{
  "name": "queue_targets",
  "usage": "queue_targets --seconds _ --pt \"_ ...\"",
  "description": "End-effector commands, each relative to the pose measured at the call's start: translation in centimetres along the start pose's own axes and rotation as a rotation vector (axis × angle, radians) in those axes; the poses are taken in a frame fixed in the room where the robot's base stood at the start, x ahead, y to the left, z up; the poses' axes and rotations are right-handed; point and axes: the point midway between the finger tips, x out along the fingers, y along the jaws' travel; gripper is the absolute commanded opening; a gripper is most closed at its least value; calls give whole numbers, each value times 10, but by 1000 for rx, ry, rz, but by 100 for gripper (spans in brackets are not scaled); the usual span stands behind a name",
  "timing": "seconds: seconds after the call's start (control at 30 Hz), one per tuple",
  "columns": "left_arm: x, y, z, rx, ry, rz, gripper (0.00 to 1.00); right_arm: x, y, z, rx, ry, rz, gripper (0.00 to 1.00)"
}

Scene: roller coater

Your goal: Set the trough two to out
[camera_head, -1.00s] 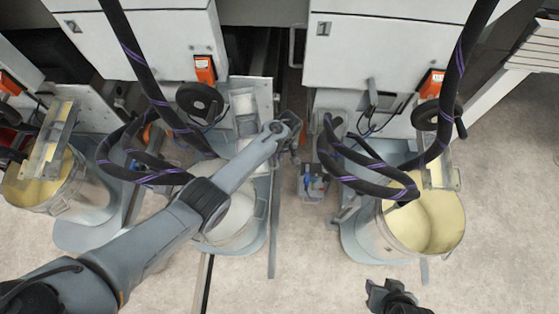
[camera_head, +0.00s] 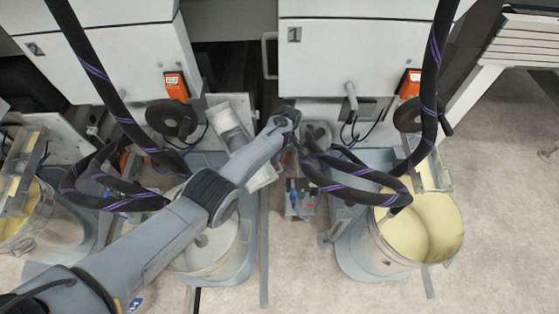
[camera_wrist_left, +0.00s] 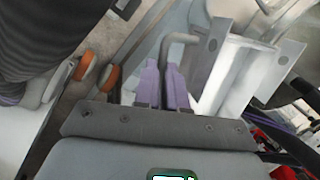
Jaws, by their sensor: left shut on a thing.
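Trough two (camera_head: 231,126) is a pale metal channel beside machine 2, slanting from upper left to lower right, with its middle partly behind my left arm. It also shows in the left wrist view (camera_wrist_left: 245,72), right of the fingers. My left gripper (camera_wrist_left: 164,80) has purple fingers shut on the bent grey rod handle (camera_wrist_left: 176,41) beside the trough. In the head view my left gripper (camera_head: 292,140) is at the trough's right side, its fingers hard to make out. My right gripper is not in view.
A round bucket (camera_head: 211,246) stands below, partly behind my left arm. A bucket of yellow liquid (camera_head: 425,232) stands at right. Dark hoses (camera_head: 350,180) loop just right of my left gripper. A small box with blue parts (camera_head: 301,201) is near. Open floor lies at lower right.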

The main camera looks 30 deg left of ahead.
Motion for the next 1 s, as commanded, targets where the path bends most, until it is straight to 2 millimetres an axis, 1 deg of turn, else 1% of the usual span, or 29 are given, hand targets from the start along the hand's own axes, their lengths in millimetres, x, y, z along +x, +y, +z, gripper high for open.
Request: queue_targets --seconds 0.3,0.33,0.47,0.5,0.83,1.0 --pt "3 0 -1 -9 2 5 0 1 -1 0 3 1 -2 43" --pt "3 0 -1 -9 2 5 13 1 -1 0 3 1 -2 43" --pt "3 0 -1 -7 2 4 33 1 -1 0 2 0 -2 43" --pt "2 0 -1 -7 2 3 36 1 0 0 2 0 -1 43" --pt "0 0 -1 -4 1 2 36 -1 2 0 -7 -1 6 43" --pt "-12 0 -1 -3 2 3 36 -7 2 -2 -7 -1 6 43"
